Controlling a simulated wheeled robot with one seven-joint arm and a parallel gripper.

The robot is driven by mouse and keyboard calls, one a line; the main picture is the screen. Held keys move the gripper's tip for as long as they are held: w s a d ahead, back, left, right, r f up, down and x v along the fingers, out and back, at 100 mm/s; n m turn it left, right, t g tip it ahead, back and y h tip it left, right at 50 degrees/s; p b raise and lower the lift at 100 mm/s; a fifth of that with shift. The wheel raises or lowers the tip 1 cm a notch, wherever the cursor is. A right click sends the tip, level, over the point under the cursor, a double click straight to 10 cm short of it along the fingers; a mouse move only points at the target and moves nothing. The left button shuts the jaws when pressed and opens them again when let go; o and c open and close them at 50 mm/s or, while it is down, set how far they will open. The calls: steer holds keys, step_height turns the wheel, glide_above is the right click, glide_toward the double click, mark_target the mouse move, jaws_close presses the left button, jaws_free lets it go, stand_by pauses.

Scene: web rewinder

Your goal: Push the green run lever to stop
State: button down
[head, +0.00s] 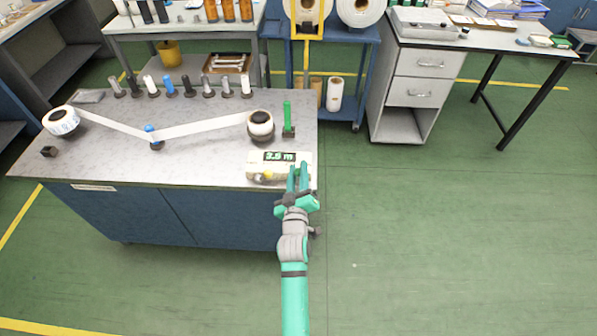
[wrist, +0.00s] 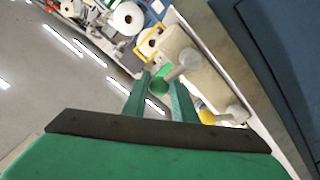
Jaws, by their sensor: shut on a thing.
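A beige control box (head: 252,164) with a "3.5 m" display sits at the front right corner of the grey bench. My gripper (head: 297,168) is at the right part of this box. In the wrist view a round dark green knob (wrist: 158,86) lies between my two fingers (wrist: 160,92); it looks like the end of the run lever, and the jaws are shut on it. The lever's stem and base are hidden. A bright green upright post (head: 288,115) on a dark base stands behind the box, apart from my gripper.
On the bench (head: 205,172) a white web runs from a left roll (head: 61,121) under a blue roller (head: 151,133) to a right roll (head: 260,125). Several cores stand along the back. A yellow knob (head: 266,176) is on the box front. Floor to the right is clear.

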steer(key=shift+s+d+f, duration=0.1)
steer(key=shift+d+f, duration=0.3)
steer(key=c, duration=1.5)
jaws_free()
steer(key=shift+o, duration=0.2)
steer(key=shift+a, duration=0.1)
steer(key=shift+a+r, duration=0.1)
steer(key=shift+a, duration=0.2)
steer(key=s, duration=1)
steer(key=shift+s+d+r, duration=0.25)
steer(key=shift+s, duration=0.15)
